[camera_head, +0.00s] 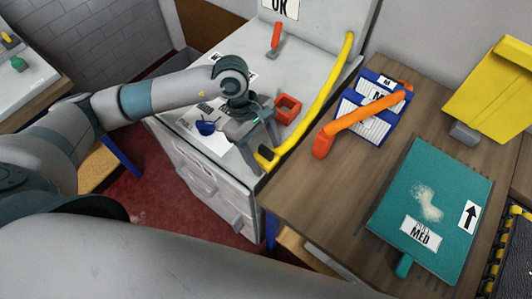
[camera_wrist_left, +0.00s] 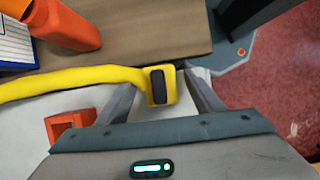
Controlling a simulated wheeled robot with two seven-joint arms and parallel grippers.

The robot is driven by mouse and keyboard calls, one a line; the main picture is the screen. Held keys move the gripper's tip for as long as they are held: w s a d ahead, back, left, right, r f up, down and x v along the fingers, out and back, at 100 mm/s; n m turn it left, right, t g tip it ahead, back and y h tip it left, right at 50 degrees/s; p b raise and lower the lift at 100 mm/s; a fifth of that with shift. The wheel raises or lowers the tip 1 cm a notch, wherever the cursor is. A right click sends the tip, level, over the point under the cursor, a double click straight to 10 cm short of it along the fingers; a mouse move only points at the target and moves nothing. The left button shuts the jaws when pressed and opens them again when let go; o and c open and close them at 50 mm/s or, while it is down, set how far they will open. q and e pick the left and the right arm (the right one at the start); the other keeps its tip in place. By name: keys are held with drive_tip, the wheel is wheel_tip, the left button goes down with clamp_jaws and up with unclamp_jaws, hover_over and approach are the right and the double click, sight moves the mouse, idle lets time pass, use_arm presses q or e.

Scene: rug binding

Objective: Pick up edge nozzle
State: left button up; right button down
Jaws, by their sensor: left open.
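A yellow hose (camera_head: 328,88) runs down the light-coloured cabinet top and ends in a yellow nozzle (camera_head: 266,156) with a black slot, near the cabinet's front corner. I take this end as the edge nozzle. In the left wrist view the nozzle (camera_wrist_left: 161,86) lies between the two fingers of my left gripper (camera_wrist_left: 160,98), which is open. Gaps show at both sides in that view, so the fingers look apart from it. In the head view the left gripper (camera_head: 258,152) points down at the nozzle from the left. My right gripper is out of view.
A red-orange open block (camera_head: 287,108) sits close behind the left gripper. A blue object (camera_head: 206,128) and papers lie left of it. A wooden table (camera_head: 330,190) adjoins on the right, with an orange tool (camera_head: 362,118) over blue-and-white boxes and a teal pad (camera_head: 440,190).

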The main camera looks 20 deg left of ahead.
sight(268, 150)
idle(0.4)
use_arm(q)
drive_tip(key=c, duration=1.3)
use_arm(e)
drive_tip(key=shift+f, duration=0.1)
